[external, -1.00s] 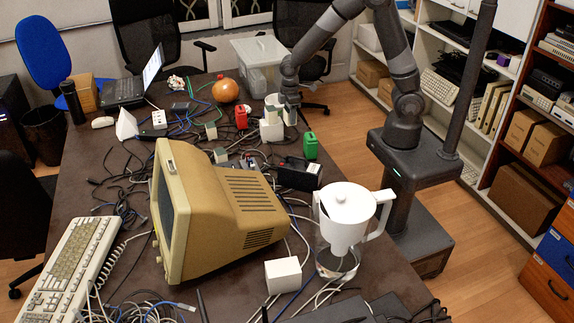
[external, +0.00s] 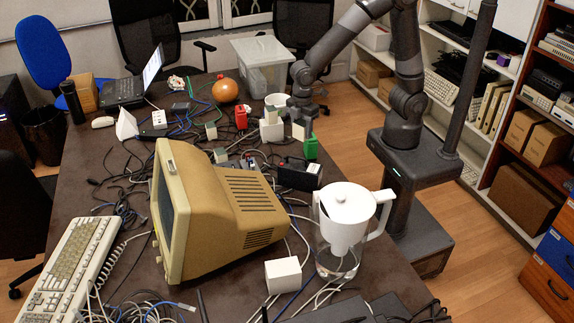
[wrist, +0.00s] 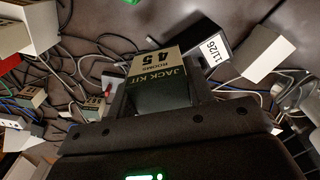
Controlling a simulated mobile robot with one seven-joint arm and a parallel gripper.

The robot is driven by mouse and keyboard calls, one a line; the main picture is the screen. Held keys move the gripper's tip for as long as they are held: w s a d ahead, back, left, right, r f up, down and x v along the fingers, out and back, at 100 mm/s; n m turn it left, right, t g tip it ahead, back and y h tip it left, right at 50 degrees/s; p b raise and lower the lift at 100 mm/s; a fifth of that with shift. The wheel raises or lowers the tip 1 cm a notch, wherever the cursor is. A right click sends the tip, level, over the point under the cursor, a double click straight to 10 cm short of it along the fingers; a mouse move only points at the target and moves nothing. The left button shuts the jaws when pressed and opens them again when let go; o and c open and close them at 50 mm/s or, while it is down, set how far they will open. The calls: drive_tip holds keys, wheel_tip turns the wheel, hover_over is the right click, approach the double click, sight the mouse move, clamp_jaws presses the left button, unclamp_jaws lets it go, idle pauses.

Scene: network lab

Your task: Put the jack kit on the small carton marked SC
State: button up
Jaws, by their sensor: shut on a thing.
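The jack kit (wrist: 163,68) is a small box with a cream top and dark green sides, lettered "JACK KIT ROOMS 45". In the wrist view my gripper (wrist: 160,95) is shut on it. In the external view my gripper (external: 301,112) holds the pale kit (external: 298,131) above the right side of the table, close to a green container. Small cream-and-green cartons stand on the table, one left of the red item (external: 211,130) and one behind the monitor (external: 220,155). Two similar cartons show at left in the wrist view (wrist: 33,97). I cannot read an SC mark on any.
A green container (external: 310,147), a red item (external: 241,118) and a white block (external: 271,130) stand close to my gripper. A black box (external: 300,173), the beige monitor (external: 222,207) and a white jug (external: 347,215) are nearer the camera. Loose cables cover much of the table (external: 90,143).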

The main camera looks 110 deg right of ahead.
drive_tip(key=s+a+r+n, duration=0.2)
drive_tip(key=a+r+n, duration=0.1)
drive_tip(key=a, duration=0.8)
drive_tip(key=a+f, duration=0.2)
drive_tip(key=a, duration=0.2)
drive_tip(key=a+f, duration=0.2)
drive_tip(key=a, duration=0.1)
drive_tip(key=w+a+f, duration=0.1)
drive_tip(key=a+f, duration=0.2)
drive_tip(key=a, duration=0.1)
drive_tip(key=shift+a+f, duration=0.1)
drive_tip(key=shift+a, duration=0.2)
drive_tip(key=shift+f, duration=2.05)
drive_tip(key=o, duration=1)
drive_tip(key=shift+f, duration=0.1)
drive_tip(key=shift+o, duration=0.2)
wheel_tip(320, 180, up, 12)
drive_tip(key=shift+r, duration=0.25)
